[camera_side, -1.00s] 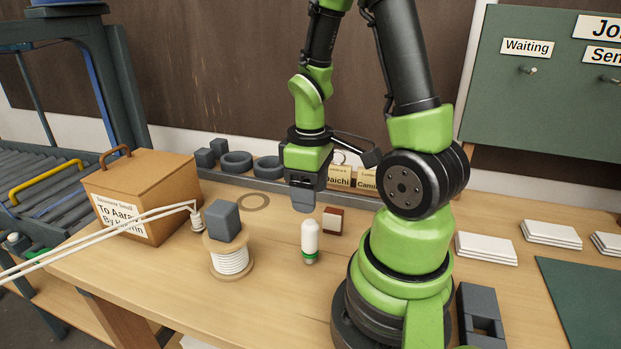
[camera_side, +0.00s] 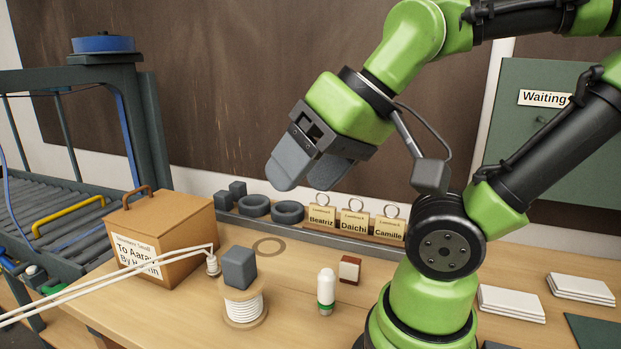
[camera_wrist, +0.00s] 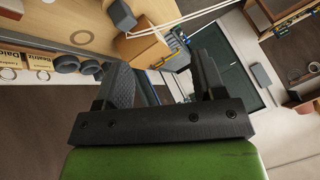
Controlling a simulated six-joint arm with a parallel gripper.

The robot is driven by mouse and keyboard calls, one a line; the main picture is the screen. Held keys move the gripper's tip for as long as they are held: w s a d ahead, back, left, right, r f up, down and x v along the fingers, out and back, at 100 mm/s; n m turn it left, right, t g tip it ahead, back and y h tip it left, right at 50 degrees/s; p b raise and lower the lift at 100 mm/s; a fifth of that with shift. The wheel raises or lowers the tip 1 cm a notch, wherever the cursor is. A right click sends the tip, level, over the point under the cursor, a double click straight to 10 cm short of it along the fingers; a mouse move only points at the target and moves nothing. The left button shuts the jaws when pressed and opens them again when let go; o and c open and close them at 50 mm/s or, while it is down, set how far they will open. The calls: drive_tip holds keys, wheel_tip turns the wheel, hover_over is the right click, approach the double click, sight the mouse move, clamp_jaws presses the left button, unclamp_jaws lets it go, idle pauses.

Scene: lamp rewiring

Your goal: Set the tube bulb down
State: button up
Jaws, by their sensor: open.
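The tube bulb (camera_side: 326,289) is white with a green band near its base. It stands upright on the bench in the side view, in front of a small brown and white block. My gripper (camera_side: 300,170) is raised well above the bench, up and behind the bulb, and tilted to the left. It is open and empty. In the wrist view the two fingers of my gripper (camera_wrist: 165,85) stand apart with nothing between them. I cannot make out the bulb in the wrist view.
A wire spool (camera_side: 244,307) with a grey cube (camera_side: 239,267) on it stands left of the bulb. Further left is a cardboard box (camera_side: 165,240) with white cables passing in front. Name tags (camera_side: 354,220) and dark rings (camera_side: 287,212) line the back. White stacks (camera_side: 511,302) lie right.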

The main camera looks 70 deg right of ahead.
drive_tip(key=shift+a, duration=0.1)
idle(0.3)
drive_tip(key=n+g+h, duration=0.5)
drive_tip(key=n+g, duration=0.3)
drive_tip(key=g, duration=0.2)
approach(321, 288)
drive_tip(key=a+r, duration=0.6)
drive_tip(key=a, duration=0.1)
drive_tip(key=d+f+n+h, duration=0.2)
drive_tip(key=f+n+h, duration=0.1)
drive_tip(key=f, duration=0.1)
drive_tip(key=s+d+f+n+g+h, duration=0.1)
drive_tip(key=d+f+n+h, duration=0.1)
drive_tip(key=f+n+h, duration=0.1)
drive_tip(key=d+f+n+h, duration=0.3)
drive_tip(key=f+n+h, duration=0.1)
drive_tip(key=f, duration=0.2)
drive_tip(key=shift+s+f, duration=0.15)
drive_tip(key=shift+f, duration=0.25)
drive_tip(key=shift+f+x, duration=0.15)
drive_tip(key=shift+x, duration=1.25)
drive_tip(key=shift+f+x, duration=0.15)
drive_tip(key=shift+x, duration=1.2)
drive_tip(key=shift+s+a, duration=0.15)
drive_tip(key=shift+s, duration=0.05)
drive_tip(key=c, duration=1.1)
drive_tip(key=shift+o, duration=0.2)
drive_tip(key=shift+r, duration=0.1)
